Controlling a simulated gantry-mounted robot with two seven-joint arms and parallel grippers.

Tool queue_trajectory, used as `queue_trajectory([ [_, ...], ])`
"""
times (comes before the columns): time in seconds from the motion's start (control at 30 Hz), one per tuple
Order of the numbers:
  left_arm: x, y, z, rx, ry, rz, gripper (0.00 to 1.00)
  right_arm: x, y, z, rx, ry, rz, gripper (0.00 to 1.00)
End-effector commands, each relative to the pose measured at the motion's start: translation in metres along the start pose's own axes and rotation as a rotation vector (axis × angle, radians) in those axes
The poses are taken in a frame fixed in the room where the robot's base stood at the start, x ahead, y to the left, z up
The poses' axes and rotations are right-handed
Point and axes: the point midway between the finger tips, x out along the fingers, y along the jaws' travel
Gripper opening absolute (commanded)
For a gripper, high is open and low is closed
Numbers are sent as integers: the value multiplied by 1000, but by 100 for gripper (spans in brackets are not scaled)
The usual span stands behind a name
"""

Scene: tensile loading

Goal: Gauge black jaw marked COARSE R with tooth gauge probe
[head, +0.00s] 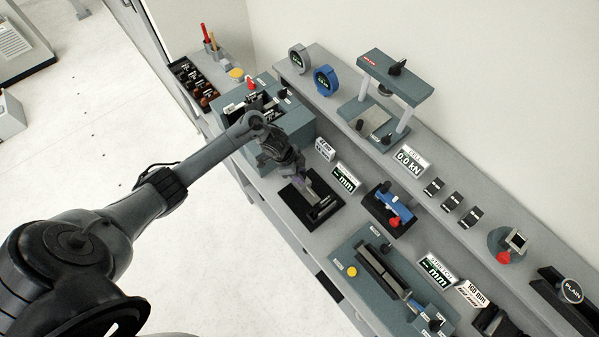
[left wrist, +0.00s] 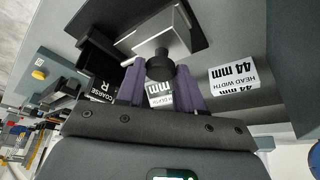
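My left gripper (head: 303,187) reaches in from the left over a black base (head: 290,198) on the bench. A grey metal block (head: 322,208) lies on that base, just below the fingers. In the left wrist view, the purple fingers (left wrist: 162,72) stand on either side of a round black knob (left wrist: 159,66) in front of the grey block (left wrist: 165,32). The gap looks about as wide as the knob; I cannot tell whether they grip it. The black jaw marked COARSE R (left wrist: 98,83) shows left of the fingers. I cannot make out the tooth gauge probe for sure. My right gripper is not in view.
A small mm display (head: 345,179) stands behind the base. A blue device with a red knob (head: 393,205) sits to its right. A HEAD WIDTH 44 mm sign (left wrist: 234,80) is right of the fingers. A grey machine (head: 290,122) stands behind the gripper on the left.

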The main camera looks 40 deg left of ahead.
Motion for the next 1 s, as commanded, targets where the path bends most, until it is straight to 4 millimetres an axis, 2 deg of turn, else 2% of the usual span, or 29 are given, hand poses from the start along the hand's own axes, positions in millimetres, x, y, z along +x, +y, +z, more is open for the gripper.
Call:
queue_trajectory([
  [0.03,0,0,0,0,0,0,28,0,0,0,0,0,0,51],
  [0.2,0,0,0,0,0,0,2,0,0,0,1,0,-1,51],
  [0.23,0,0,0,0,0,0,0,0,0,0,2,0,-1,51],
  [0.47,0,3,-3,1,0,1,0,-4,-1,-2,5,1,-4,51],
  [0.7,7,26,-25,2,0,2,0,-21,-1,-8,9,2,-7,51],
  [0.97,10,26,-25,1,2,1,0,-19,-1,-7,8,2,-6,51],
  [1.0,10,26,-25,1,2,1,40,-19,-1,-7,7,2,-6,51],
])
